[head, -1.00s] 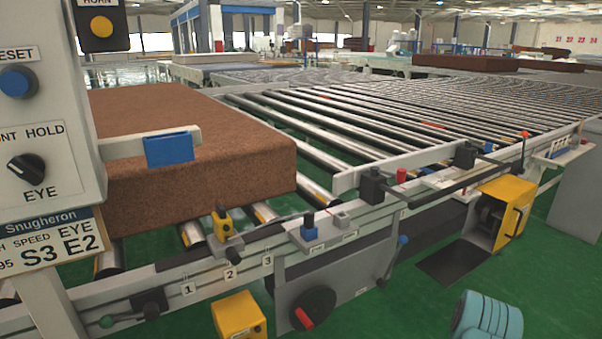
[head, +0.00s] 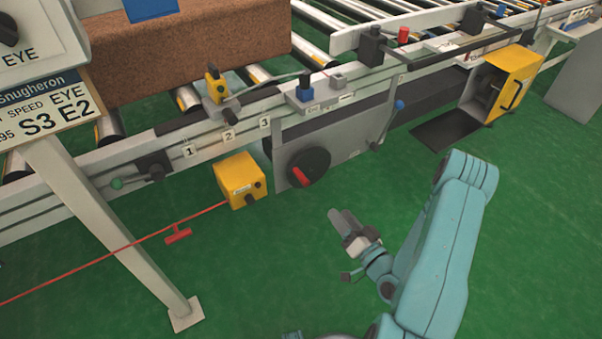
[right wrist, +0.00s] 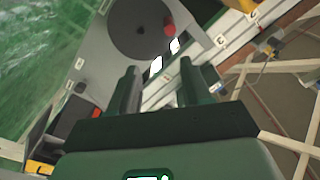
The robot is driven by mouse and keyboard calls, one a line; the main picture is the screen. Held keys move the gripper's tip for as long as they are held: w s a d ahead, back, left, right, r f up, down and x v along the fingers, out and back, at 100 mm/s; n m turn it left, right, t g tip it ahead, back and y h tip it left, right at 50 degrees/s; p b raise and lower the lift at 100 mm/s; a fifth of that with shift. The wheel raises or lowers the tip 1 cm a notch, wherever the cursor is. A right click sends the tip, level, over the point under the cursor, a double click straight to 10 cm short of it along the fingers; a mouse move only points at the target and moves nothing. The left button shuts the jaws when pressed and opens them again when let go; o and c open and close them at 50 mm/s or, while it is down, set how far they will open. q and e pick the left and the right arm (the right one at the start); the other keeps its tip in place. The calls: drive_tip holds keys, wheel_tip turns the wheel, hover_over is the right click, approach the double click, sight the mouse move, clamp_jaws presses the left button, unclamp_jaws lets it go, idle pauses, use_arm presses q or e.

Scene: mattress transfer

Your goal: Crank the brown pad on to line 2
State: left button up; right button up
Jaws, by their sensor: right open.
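The brown pad (head: 190,60) lies on the rollers at the upper left in the head view, its far part cut off. Below it, the conveyor's front rail carries the labels 1 (head: 189,151), 2 (head: 228,135) and 3 (head: 265,123). A black disc with a red handle (head: 303,177) is on the grey panel under the rail; the disc also shows in the right wrist view (right wrist: 135,32). A crank lever with a blue knob (head: 399,104) stands to its right. My right gripper (head: 342,222) is open and empty, apart from the disc, below and right of it. My left gripper is out of view.
A yellow box (head: 240,178) stands left of the disc, with a red cord (head: 110,252) running left from it. A white sign post (head: 120,230) stands at the left. A yellow housing (head: 510,80) sits at the upper right. The green floor is clear around my right arm.

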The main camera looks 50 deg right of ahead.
drive_tip(key=n+p, duration=0.2)
drive_tip(key=n, duration=0.5)
drive_tip(key=n+p, duration=0.2)
drive_tip(key=p, duration=0.1)
approach(295, 170)
drive_tip(key=x, duration=0.5)
drive_tip(key=f+x, duration=0.1)
drive_tip(key=x, duration=0.1)
drive_tip(key=shift+w+d, duration=0.25)
drive_tip(key=shift+d, duration=0.15)
drive_tip(key=shift+y, duration=0.4)
clamp_jaws()
